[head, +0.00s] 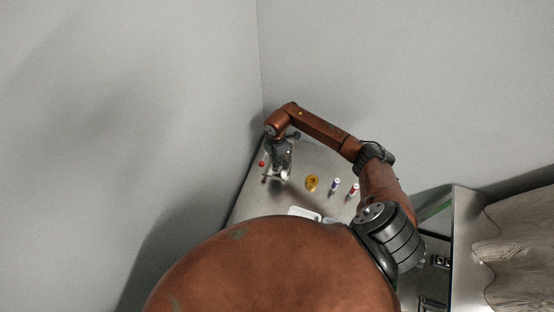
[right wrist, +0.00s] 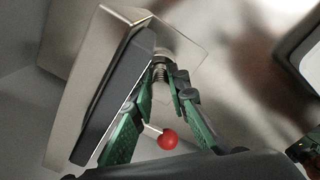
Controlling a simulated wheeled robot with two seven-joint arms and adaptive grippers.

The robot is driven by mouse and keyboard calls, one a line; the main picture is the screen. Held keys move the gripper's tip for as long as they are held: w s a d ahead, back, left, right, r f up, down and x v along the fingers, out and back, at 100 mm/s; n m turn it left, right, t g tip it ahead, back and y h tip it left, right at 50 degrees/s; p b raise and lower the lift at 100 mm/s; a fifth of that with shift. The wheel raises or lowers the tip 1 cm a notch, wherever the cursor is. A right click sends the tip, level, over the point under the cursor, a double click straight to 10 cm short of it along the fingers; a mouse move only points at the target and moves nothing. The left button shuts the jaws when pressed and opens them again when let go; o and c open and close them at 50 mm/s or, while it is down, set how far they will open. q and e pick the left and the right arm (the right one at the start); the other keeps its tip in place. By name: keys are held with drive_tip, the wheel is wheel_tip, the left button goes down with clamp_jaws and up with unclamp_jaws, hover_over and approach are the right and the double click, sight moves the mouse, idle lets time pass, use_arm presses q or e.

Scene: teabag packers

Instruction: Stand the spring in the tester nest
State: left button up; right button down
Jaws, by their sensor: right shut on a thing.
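My right gripper (right wrist: 163,76) has green fingers shut on the coiled metal spring (right wrist: 159,74). The spring is upright between the fingertips, and the fingers hide part of it. A round metal part of the tester, which looks like the nest, shows right at the spring's end. I cannot tell whether they touch. The tester (right wrist: 112,95) is a steel and dark grey block beside the fingers, with a red lever knob (right wrist: 167,139). In the head view my right gripper (head: 277,176) is at the tester, at the table's far left, and the spring is too small to make out. My left gripper is not in view.
On the steel table (head: 290,201) are a yellow object (head: 312,183), a blue-and-white cylinder (head: 335,186) and a red-and-white cylinder (head: 353,189). A white tray (head: 303,213) lies nearer. Grey walls (head: 200,80) close in behind and left of the table.

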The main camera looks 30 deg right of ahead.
drive_tip(key=shift+f+b, duration=0.4)
drive_tip(key=shift+f, duration=0.35)
drive_tip(key=c, duration=1.8)
unclamp_jaws()
wheel_tip(320, 180, up, 12)
drive_tip(key=shift+f, duration=0.25)
drive_tip(key=shift+r, duration=0.3)
